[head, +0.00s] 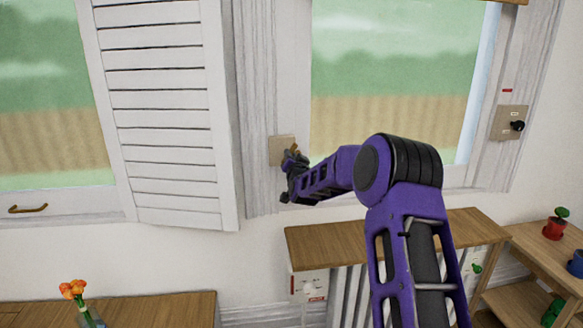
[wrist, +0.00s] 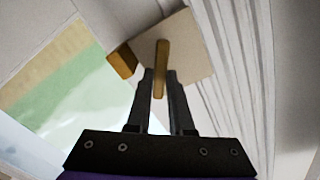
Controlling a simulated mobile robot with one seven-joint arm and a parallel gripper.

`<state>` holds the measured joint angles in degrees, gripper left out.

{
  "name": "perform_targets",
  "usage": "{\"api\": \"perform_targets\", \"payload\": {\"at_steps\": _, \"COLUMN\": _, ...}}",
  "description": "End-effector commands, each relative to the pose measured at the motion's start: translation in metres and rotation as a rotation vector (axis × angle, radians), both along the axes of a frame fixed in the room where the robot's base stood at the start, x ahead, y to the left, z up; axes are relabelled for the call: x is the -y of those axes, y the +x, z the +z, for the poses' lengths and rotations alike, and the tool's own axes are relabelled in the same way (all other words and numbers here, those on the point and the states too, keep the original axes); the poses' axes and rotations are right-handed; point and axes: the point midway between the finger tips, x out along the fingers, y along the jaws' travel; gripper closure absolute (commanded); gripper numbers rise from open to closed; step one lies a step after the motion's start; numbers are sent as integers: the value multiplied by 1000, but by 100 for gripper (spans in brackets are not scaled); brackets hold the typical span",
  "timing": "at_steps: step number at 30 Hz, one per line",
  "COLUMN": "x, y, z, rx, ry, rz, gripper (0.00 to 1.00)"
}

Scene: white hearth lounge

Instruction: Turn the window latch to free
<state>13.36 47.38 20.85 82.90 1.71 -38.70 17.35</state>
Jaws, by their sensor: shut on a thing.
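The window latch is a brass handle (wrist: 161,62) on a beige square plate (wrist: 192,50), fixed to the white window frame. In the head view the plate (head: 280,148) sits left of the right-hand window pane, and my gripper hides most of the handle. My gripper (wrist: 160,78) is shut on the handle, one dark finger on each side of it. The handle runs roughly upright in the wrist view. A second brass block (wrist: 122,60) sits at the plate's left edge. In the head view my gripper (head: 289,164) is at the plate's lower right. I cannot read any latch marking.
A white louvred shutter (head: 165,110) stands left of the latch. A panel with a black knob (head: 517,126) is on the right frame. Below are a wood-topped radiator cover (head: 330,240), a shelf with potted plants (head: 555,224) and orange flowers (head: 73,289).

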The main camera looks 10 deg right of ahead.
Motion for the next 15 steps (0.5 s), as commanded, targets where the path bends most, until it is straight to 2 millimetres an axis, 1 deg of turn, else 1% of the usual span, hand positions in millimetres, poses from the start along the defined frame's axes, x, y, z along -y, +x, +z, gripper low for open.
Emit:
{"api": "perform_targets", "payload": {"at_steps": 1, "x": -1, "y": 0, "z": -4, "rx": 2, "ry": -46, "rz": 1, "gripper": 100}}
{"api": "perform_targets", "payload": {"at_steps": 9, "x": -2, "y": 0, "z": -2, "rx": 0, "ry": -290, "rz": 2, "gripper": 100}}
{"api": "perform_targets", "payload": {"at_steps": 15, "x": -2, "y": 0, "z": -1, "rx": -3, "ry": -436, "rz": 1, "gripper": 100}}
